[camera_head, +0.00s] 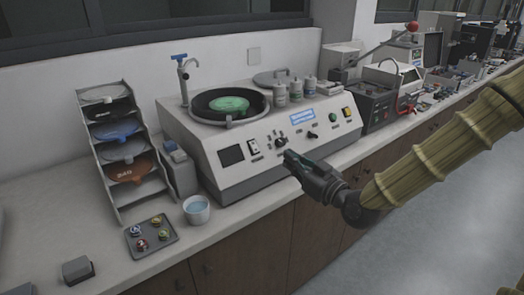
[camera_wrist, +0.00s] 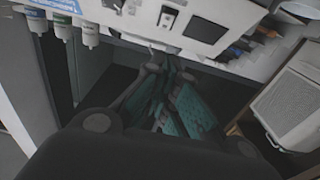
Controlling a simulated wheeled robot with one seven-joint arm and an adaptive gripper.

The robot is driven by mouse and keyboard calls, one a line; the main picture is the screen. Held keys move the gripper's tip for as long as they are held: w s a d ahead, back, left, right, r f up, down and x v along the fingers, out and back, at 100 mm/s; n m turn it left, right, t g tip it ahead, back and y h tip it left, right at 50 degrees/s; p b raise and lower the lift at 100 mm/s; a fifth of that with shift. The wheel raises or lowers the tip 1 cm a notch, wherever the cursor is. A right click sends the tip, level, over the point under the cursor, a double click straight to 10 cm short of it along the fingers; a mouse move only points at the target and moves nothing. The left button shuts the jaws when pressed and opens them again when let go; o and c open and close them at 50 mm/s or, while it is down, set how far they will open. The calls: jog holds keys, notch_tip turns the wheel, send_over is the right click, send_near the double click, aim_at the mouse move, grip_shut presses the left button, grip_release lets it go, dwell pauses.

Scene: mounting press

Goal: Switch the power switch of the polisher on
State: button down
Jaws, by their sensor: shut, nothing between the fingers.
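The polisher (camera_head: 290,170) is a light grey machine with a sloped front panel and a round dark bowl holding a green disc. Its small rocker switch (camera_head: 253,146) sits on the panel just right of a black square window; it also shows near the top of the wrist view (camera_wrist: 168,17). I cannot tell which way the rocker is tipped. My gripper (camera_head: 290,157) is shut and empty in front of the panel, to the right of the rocker and a little lower in the head view. In the wrist view its teal-padded fingertips (camera_wrist: 166,66) point toward the panel, below the rocker.
Knobs (camera_head: 280,142), a blue display (camera_head: 302,117) and green and yellow buttons share the panel. A white cup of water (camera_head: 197,209), a small tray (camera_head: 151,237) and a disc rack (camera_head: 122,160) stand left. Another dark machine (camera_head: 375,105) stands right.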

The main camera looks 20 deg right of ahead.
jog(key=p, duration=0.2)
send_near(252, 142)
notch_tip(252, 142, up, 3)
jog(key=w, duration=0.2)
jog(key=shift+w+a+f, duration=0.35)
jog(key=shift+w+f, duration=0.25)
jog(key=shift+f, duration=0.1)
jog(key=shift+w+a+f, duration=0.35)
jog(key=shift+w+f, duration=0.2)
jog(key=shift+f, duration=0.2)
